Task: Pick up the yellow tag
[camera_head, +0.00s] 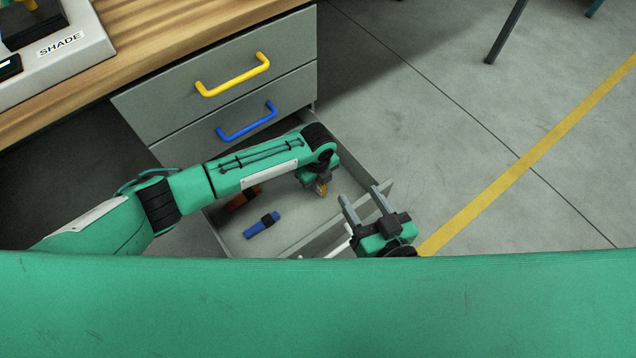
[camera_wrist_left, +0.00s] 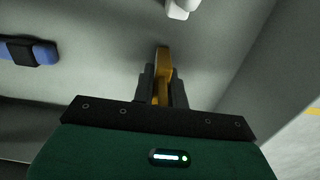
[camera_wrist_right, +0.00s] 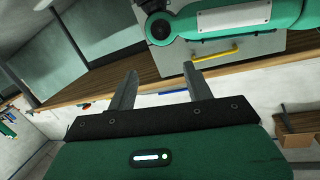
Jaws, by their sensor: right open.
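The yellow tag (camera_wrist_left: 163,62) is an orange-yellow piece in the open bottom drawer (camera_head: 291,239). In the head view a bit of the tag (camera_head: 321,188) shows below my left gripper (camera_head: 318,183). In the left wrist view my left gripper (camera_wrist_left: 162,88) has its two fingers close together on either side of the tag, shut on it. The tag's lower part is hidden between the fingers. My right gripper (camera_head: 366,205) is open and empty by the drawer's right front corner; its spread fingers also show in the right wrist view (camera_wrist_right: 160,90).
A blue tag with a dark band (camera_head: 262,225) and a reddish piece (camera_head: 241,199) lie in the drawer. A white piece (camera_wrist_left: 181,8) is near the tag. Drawers with a blue handle (camera_head: 247,125) and a yellow handle (camera_head: 233,77) are shut above. Open floor lies right.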

